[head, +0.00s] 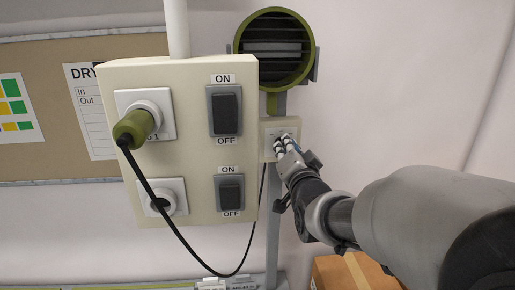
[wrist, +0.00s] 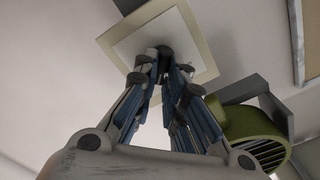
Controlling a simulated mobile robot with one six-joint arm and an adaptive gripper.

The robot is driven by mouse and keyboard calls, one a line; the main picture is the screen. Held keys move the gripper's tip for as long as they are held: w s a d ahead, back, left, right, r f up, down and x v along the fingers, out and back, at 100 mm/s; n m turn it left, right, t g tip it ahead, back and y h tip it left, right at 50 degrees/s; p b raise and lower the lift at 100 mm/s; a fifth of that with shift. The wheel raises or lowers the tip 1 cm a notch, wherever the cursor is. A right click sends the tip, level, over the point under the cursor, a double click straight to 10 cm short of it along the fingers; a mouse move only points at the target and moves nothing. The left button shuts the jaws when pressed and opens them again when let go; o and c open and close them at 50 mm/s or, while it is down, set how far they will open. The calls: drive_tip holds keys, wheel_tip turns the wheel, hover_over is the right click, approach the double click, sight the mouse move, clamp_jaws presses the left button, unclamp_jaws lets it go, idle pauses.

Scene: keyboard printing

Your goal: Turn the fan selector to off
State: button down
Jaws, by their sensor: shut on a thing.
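The fan selector is a small square plate (head: 269,130) on the wall, right of the large switch panel and below the round green fan. In the wrist view its pale frame (wrist: 198,30) surrounds a white face with a dark knob (wrist: 166,51) in the middle. My gripper (head: 283,147) reaches in from the lower right, with its fingertips at the plate. In the wrist view my gripper (wrist: 160,66) is shut on the knob. The fingers hide most of the knob, and I cannot tell which setting it points to.
The cream panel (head: 188,140) close left carries two rocker switches (head: 225,112) and two sockets, the upper one with a green plug (head: 133,128). Its black cable (head: 190,252) hangs below. The green fan (head: 273,88) is above my gripper. A cardboard box (head: 340,274) stands below.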

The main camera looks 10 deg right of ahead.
drive_tip(key=shift+f+n+b, duration=0.1)
drive_tip(key=shift+n+b, duration=0.2)
drive_tip(key=shift+b, duration=0.25)
drive_tip(key=shift+a+n+b, duration=0.2)
drive_tip(key=shift+n+b, duration=2.15)
drive_tip(key=shift+n, duration=0.5)
drive_tip(key=shift+a+n+b, duration=0.15)
drive_tip(key=shift+n+b, duration=2.15)
drive_tip(key=shift+n, duration=0.5)
drive_tip(key=shift+a+n+b, duration=0.2)
drive_tip(key=shift+n+b, duration=2.15)
drive_tip(key=shift+n, duration=0.5)
drive_tip(key=c, duration=1.7)
unclamp_jaws()
drive_tip(key=shift+o, duration=0.2)
drive_tip(key=shift+s, duration=0.1)
drive_tip(key=s, duration=1.1)
drive_tip(key=shift+s, duration=0.4)
